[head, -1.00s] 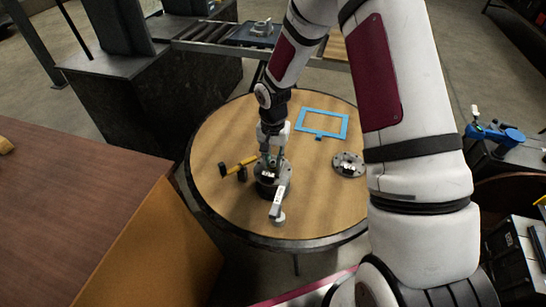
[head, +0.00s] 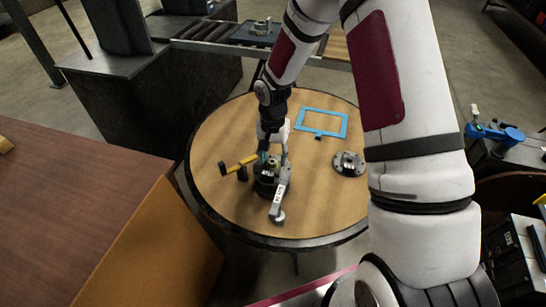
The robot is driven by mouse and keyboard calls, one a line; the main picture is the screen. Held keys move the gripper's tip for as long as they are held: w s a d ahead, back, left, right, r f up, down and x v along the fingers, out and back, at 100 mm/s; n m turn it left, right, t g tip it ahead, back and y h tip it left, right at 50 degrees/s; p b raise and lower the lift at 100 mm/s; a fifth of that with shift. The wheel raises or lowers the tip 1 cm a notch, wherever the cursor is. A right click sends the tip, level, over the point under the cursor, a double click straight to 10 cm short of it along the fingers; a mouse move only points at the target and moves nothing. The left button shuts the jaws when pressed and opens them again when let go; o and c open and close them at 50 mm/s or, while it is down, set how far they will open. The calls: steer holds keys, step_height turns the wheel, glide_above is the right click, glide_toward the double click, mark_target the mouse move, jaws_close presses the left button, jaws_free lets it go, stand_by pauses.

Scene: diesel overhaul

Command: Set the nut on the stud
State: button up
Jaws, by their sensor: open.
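My gripper (head: 270,152) points down over a dark, round fixture (head: 265,188) on the round wooden table. Its jaws are open, with the fingers around or just above the fixture's top. A small metallic piece (head: 269,164) shows between the fingers at the top of the fixture. It may be the nut or the stud's end; at this size I cannot tell which, nor whether the nut is seated on the stud. The fingers partly hide the fixture.
A grey, labelled bar with a round end (head: 278,206) is at the fixture's front. A yellow-handled tool (head: 240,165) lies at left. A round metal flange (head: 348,164) and a blue frame (head: 322,122) lie at right. The table's front right (head: 325,205) is clear.

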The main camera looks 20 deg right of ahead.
step_height(320, 180, up, 12)
steer(key=shift+f, duration=0.25)
